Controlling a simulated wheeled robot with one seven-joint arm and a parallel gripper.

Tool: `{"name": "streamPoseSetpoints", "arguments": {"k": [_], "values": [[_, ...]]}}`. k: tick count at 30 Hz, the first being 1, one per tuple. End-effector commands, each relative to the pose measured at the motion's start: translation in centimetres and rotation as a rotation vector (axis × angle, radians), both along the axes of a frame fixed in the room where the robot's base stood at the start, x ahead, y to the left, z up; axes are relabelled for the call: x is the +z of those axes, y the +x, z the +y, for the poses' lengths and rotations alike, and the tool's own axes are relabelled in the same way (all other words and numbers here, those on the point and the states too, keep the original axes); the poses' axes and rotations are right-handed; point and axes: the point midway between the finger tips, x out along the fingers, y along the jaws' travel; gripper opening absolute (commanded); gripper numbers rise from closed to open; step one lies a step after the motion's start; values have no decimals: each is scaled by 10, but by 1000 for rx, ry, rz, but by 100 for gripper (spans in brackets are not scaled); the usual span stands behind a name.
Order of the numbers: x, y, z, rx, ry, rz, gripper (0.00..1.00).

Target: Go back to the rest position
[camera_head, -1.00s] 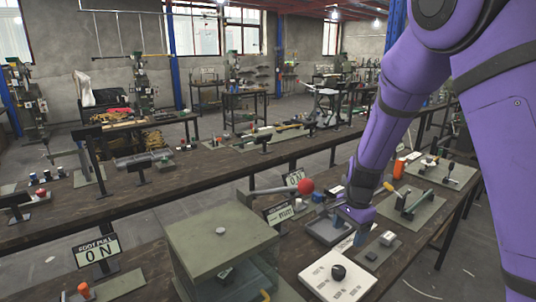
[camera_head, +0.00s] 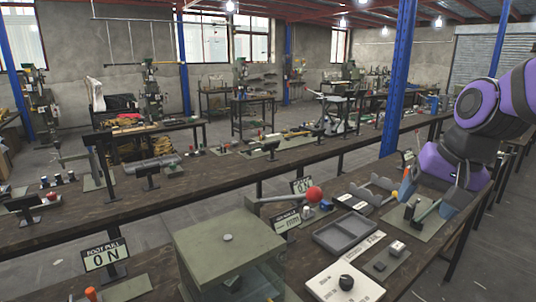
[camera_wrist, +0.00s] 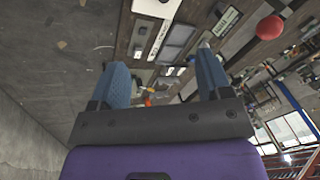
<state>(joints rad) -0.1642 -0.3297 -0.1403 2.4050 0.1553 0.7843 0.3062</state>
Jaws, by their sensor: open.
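My gripper (camera_head: 428,202) is at the right of the head view, over the far right part of the front bench. Its two blue-grey fingers are spread apart, with nothing between them. In the wrist view my gripper (camera_wrist: 162,68) also shows open and empty. My purple arm is folded at the right edge of the head view. The shallow grey tray (camera_head: 362,222) lies on the bench to the left of the gripper, apart from it, and looks empty.
A green press housing (camera_head: 225,242) with a red ball lever (camera_head: 314,194) stands front centre. A white panel with a black knob (camera_head: 346,282) lies beside it. The sign (camera_head: 101,255) reads "0 N". Floor at the right is clear.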

Motion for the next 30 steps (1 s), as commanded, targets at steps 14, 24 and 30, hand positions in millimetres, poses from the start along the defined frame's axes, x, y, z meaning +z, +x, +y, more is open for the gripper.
{"name": "streamPoseSetpoints", "arguments": {"k": [14, 24, 30], "values": [[41, -98, -19, 256, -218, -179, 72], [44, -121, -23, 313, -292, -209, 72], [44, -121, -23, 313, -292, -209, 72]]}}
